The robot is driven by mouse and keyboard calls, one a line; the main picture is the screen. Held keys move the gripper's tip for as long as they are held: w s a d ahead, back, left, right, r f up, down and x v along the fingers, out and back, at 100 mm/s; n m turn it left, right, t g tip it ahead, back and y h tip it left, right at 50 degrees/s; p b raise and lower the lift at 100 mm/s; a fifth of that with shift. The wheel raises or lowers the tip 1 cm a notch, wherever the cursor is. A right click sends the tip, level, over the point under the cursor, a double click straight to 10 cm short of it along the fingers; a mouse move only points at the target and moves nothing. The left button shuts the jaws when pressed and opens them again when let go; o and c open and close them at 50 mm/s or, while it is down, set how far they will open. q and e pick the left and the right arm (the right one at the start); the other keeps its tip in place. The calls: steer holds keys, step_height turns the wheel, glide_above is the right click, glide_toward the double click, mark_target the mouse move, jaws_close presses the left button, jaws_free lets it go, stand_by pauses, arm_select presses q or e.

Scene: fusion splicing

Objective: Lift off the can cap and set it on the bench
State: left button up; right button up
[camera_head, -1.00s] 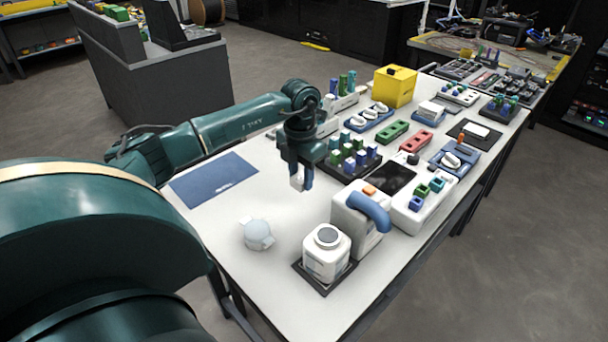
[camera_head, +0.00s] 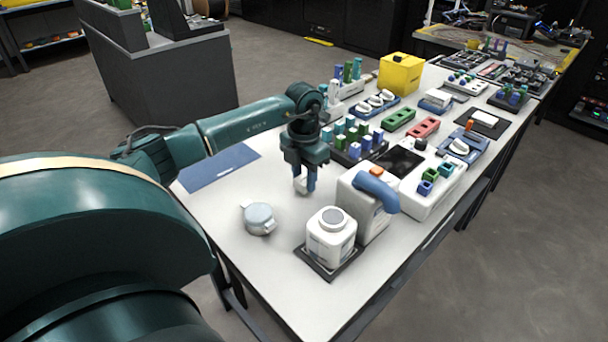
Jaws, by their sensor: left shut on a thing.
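The can (camera_head: 331,245) is a white, squarish bottle with a round grey top. It stands upright on a dark square tray (camera_head: 318,270) near the bench's front edge. My left gripper (camera_head: 304,187) points down behind and slightly left of the can, clear of it. It is shut on a small whitish piece, which I take to be the can cap (camera_head: 300,184); the fingers hide most of it. The piece is low over the white bench (camera_head: 215,215); I cannot tell if it touches. My right gripper is not in view.
A pale round pot (camera_head: 259,217) stands left of the can. A white box with a blue handle (camera_head: 378,189) stands right of it. A rack of coloured pegs (camera_head: 345,158) is behind the gripper. A blue mat (camera_head: 220,166) lies at left, with bare bench in front.

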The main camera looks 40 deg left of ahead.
arm_select(q)
steer(key=shift+f, duration=0.15)
steer(key=shift+f+b, duration=0.35)
steer(key=shift+f, duration=0.1)
stand_by(0.9)
steer(key=o, duration=1)
step_height(320, 180, up, 2)
steer(key=shift+r+p, duration=0.25)
steer(key=shift+p, duration=0.9)
steer(key=shift+r+p, duration=1.4)
steer(key=shift+r, duration=0.4)
